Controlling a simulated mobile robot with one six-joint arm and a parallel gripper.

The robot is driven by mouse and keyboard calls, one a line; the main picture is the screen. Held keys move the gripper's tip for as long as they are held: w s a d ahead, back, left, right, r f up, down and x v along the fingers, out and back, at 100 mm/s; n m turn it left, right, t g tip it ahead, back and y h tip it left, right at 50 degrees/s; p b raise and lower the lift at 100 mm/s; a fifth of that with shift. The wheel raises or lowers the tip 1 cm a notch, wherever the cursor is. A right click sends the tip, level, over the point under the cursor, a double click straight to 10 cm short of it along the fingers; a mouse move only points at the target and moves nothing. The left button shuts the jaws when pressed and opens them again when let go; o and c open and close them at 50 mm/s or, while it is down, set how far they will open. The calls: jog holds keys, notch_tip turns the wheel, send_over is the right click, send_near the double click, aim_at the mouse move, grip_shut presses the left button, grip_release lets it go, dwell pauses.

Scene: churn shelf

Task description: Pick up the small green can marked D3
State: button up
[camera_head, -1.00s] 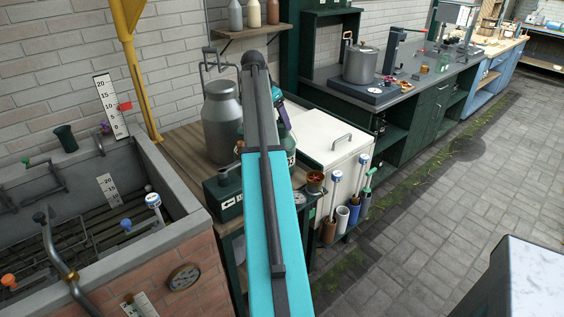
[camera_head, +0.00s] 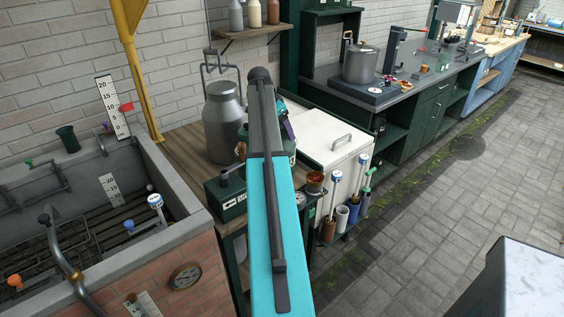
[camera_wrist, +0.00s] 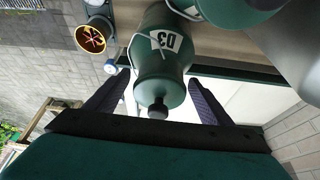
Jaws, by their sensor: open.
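The small green can (camera_wrist: 160,62) marked D3 shows in the wrist view, with a white label, a wire handle and a dark knob on its narrow end. My gripper (camera_wrist: 158,82) is open, with one dark finger on each side of the can's knob end. I see no clear grip on the can, and I cannot tell whether either finger touches it. In the head view my arm hides most of the gripper and the can; only green parts show behind it.
A second green can (camera_wrist: 238,8) stands close beside the D3 can. A tall grey milk can (camera_head: 222,122) and a dark green box (camera_head: 226,195) stand on the wooden bench. A white chest (camera_head: 325,135) is at the right, with a copper-coloured cup (camera_head: 315,182) nearby.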

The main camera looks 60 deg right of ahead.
dwell(0.3)
grip_shut()
dwell(0.3)
jog(key=shift+r, duration=0.2)
jog(key=shift+w+r, duration=0.1)
jog(key=shift+r, duration=0.35)
notch_tip(320, 180, up, 7)
jog(key=shift+d+f+b, duration=0.1)
jog(key=shift+b, duration=1)
jog(key=shift+r, duration=1.05)
